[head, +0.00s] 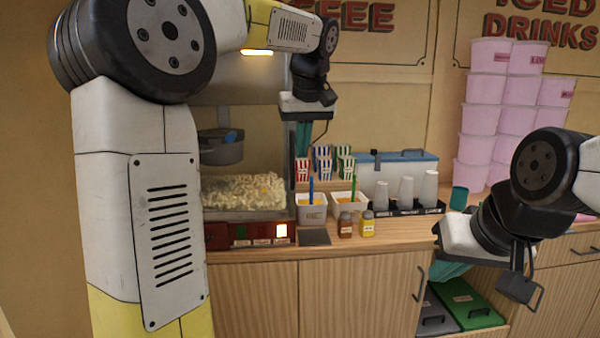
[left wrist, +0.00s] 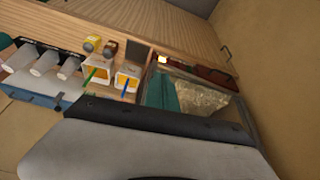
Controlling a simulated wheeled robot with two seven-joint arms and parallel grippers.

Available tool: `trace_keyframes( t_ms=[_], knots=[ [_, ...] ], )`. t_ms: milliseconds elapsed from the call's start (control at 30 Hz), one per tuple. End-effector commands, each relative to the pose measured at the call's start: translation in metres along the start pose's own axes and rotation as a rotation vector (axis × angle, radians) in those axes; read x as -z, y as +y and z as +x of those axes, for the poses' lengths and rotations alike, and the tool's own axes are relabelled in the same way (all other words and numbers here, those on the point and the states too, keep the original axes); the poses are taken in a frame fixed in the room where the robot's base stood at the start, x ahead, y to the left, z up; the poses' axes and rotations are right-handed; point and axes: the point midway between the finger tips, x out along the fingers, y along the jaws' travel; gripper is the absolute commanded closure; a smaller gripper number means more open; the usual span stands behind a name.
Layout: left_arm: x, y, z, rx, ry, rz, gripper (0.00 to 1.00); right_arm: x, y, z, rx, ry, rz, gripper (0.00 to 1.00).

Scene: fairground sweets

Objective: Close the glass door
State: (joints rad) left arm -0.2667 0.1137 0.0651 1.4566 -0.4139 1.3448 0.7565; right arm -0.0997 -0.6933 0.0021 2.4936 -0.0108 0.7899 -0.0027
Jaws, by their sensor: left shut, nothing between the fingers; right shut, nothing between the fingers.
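The popcorn machine (head: 246,231) stands on the counter at the left, with a heap of popcorn (head: 245,191) behind its front. Its glass door is hard to make out. A dark upright frame edge (head: 291,165) shows at the machine's right side, and I cannot tell how far the door stands open. My left gripper (head: 303,140) is shut and empty, pointing down beside that edge; contact with it is unclear. In the left wrist view its teal fingers (left wrist: 162,93) show in front of the popcorn (left wrist: 203,102). My right gripper (head: 450,269) is shut and empty, low in front of the counter.
White tubs (head: 312,214) with utensils, two small shakers (head: 367,225) and cups (head: 406,192) stand on the counter right of the machine. Striped boxes and a blue-lidded cooler (head: 400,172) are behind. Stacked pink tubs (head: 487,88) stand at the right.

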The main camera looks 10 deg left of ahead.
Motion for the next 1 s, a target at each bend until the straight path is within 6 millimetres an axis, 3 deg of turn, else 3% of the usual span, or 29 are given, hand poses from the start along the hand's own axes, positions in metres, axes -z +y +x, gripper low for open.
trace_keyframes(
  t_ms=[233,600,800,1000],
  knots=[
    [0.001,0.001,0.024,0.006,-0.003,-0.005,1.0,-0.006,-0.002,0.0,0.01,-0.012,0.015,1.0],
    [0.001,0.0,0.102,0.005,-0.002,-0.004,1.0,-0.005,-0.002,0.0,0.008,-0.011,0.013,1.0],
    [0.029,0.001,0.111,0.002,0.001,-0.007,1.0,-0.005,-0.002,0.0,0.008,-0.01,0.012,1.0],
    [0.038,0.001,0.115,0.002,0.0,-0.004,1.0,-0.005,-0.002,0.0,0.008,-0.01,0.012,1.0]
  ],
)
